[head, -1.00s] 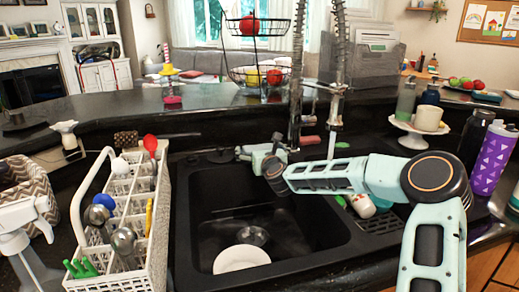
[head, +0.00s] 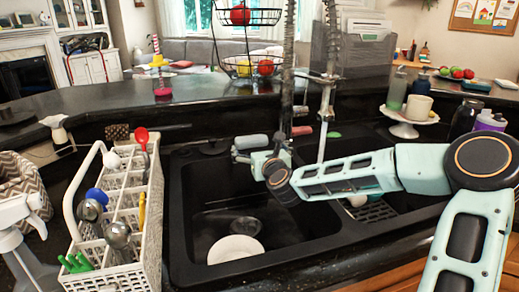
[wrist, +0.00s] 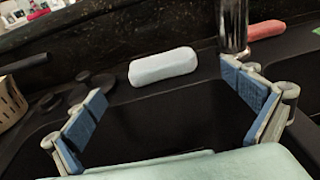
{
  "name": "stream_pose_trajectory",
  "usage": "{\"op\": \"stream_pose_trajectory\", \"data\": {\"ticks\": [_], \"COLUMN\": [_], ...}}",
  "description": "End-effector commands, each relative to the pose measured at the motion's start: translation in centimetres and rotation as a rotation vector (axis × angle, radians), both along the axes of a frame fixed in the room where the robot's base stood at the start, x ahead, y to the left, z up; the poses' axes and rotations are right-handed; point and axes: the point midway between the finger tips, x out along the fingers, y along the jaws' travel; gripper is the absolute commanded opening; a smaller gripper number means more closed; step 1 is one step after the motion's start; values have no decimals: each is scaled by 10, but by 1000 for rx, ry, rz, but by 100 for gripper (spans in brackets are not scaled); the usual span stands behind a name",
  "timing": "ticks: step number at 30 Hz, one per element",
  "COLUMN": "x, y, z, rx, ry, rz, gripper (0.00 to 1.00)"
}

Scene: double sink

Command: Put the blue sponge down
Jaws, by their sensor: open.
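The blue sponge, a pale bluish-white rounded block (wrist: 163,66), lies flat on the dark ledge behind the sink in the wrist view. In the head view it is a small pale block (head: 251,141) just behind my gripper (head: 251,157). In the wrist view my gripper (wrist: 165,84) is open, with one blue-padded finger at left and one at right. The sponge lies beyond the fingertips, within the gap between them as seen, and neither finger appears to touch it. Nothing is held.
The black sink (head: 185,225) holds a white plate (head: 235,249). The faucet (wrist: 234,25) stands right of the sponge, with a reddish block (wrist: 266,30) beyond it. A white cutlery rack (head: 150,235) stands left of the sink. A cake stand (head: 409,117) with cups is at right.

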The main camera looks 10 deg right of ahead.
Motion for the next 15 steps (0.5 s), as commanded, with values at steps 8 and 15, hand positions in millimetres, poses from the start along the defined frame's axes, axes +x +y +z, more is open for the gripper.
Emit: {"op": "stream_pose_trajectory", "data": {"ticks": [8, 15], "x": [-18, -19], "y": [-3, -3], "z": [3, 3], "rx": [0, 0], "ry": [0, -1], "rz": [0, 0], "gripper": [100, 100]}}
